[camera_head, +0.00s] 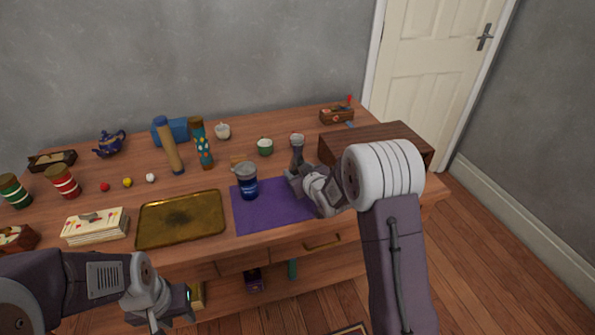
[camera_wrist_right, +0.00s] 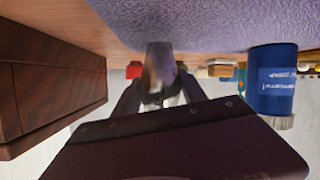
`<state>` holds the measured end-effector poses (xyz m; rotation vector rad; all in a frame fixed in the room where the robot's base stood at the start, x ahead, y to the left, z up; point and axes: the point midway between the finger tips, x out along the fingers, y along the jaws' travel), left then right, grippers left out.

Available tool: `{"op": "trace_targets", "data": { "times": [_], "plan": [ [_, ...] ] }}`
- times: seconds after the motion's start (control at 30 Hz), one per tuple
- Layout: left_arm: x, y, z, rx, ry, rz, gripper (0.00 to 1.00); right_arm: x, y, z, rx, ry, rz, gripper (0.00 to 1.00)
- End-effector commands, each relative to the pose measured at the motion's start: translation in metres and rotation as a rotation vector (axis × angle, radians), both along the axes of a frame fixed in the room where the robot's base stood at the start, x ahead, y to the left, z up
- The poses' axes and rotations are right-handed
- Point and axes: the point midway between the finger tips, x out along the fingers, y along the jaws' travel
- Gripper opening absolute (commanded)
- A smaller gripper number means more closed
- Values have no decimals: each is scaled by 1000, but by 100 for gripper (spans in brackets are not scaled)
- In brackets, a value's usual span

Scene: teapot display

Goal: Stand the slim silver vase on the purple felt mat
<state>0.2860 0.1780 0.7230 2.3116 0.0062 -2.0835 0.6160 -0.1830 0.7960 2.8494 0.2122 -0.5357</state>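The slim silver vase (camera_head: 297,146) is upright at the back right of the purple felt mat (camera_head: 262,214). My right gripper (camera_head: 295,174) is around its lower part and looks shut on it. In the right wrist view, the vase (camera_wrist_right: 160,62) shows between the fingers, with its base end overlapping the mat (camera_wrist_right: 200,22). I cannot tell whether the base touches the mat. My left gripper (camera_head: 171,312) is in front of the table, apart from everything, and looks open and empty.
A blue container with a grey top (camera_head: 248,186) stands on the mat's left part, also in the right wrist view (camera_wrist_right: 272,80). A brass tray (camera_head: 180,220) lies left of the mat. A brown wooden box (camera_head: 345,148) stands right of the vase. The mat's front middle is clear.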

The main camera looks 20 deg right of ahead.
Motion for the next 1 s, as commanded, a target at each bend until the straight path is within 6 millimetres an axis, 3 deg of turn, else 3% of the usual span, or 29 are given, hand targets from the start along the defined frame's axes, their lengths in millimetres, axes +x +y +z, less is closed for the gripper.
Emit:
{"op": "trace_targets", "data": {
  "times": [0.07,0.43,0.57,0.8,1.0],
  "plan": [
    [0,0,0,0,0,0,36,0,0,0,0,1,0,70],
    [0,0,7,0,0,0,36,-1,0,8,0,1,0,70],
    [0,0,8,0,0,0,36,-21,-3,14,0,2,0,70],
    [0,0,16,0,0,0,36,-74,-9,36,0,0,-2,70],
    [0,0,20,0,0,0,36,-105,-12,47,1,0,-1,70]
  ]
}}
